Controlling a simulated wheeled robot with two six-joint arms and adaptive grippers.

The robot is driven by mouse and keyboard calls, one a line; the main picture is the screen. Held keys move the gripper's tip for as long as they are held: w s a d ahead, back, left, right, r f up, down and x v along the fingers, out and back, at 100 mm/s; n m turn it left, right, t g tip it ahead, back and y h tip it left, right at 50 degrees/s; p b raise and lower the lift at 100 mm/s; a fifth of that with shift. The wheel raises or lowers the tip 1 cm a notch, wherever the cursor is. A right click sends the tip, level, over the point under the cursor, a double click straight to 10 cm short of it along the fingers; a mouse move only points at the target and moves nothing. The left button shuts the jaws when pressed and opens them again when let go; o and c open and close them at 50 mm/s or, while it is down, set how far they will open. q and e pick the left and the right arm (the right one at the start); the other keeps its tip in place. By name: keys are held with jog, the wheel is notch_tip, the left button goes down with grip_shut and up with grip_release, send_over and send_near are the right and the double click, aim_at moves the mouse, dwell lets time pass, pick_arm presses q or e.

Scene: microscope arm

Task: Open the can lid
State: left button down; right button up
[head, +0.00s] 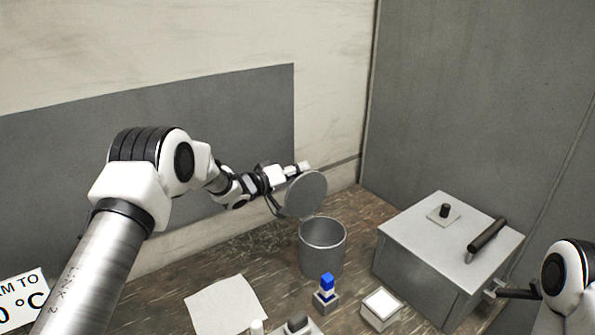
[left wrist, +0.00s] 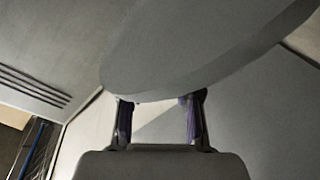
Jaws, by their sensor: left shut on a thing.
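The can (head: 321,247) is a grey metal cylinder on the brown table, and its round mouth is uncovered. The round grey lid (head: 306,194) stands steeply tilted above the can's back left rim. The lid also fills the upper part of the left wrist view (left wrist: 200,45). My left gripper (head: 297,169) reaches in from the left at the lid's upper edge and is shut on the lid. Its two fingers (left wrist: 160,120) show below the lid in the left wrist view, their tips partly hidden by it.
A grey metal box (head: 416,254) with a dark handle (head: 487,234) stands right of the can. A small block with a blue top (head: 327,281) and a white-topped block (head: 382,303) stand in front. A white sheet (head: 226,305) lies front left. The wall is close behind.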

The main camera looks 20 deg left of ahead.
pick_arm(q)
jog(key=shift+s+f, duration=0.25)
jog(key=shift+f, duration=0.75)
jog(key=c, duration=0.9)
grip_release()
jog(key=shift+w, duration=0.15)
jog(key=shift+r, duration=0.1)
jog(key=shift+s+a+r+p, duration=0.1)
jog(key=shift+s+a+p, duration=0.2)
jog(key=shift+s+p, duration=0.25)
jog(key=s+a+p, duration=0.1)
jog(key=s, duration=0.1)
jog(key=s+a+r+p, duration=0.1)
jog(key=a, duration=0.1)
jog(key=s+a+r+p, duration=0.1)
jog(key=s+a, duration=0.1)
jog(key=shift+s, duration=0.35)
jog(key=shift+w+d, duration=0.1)
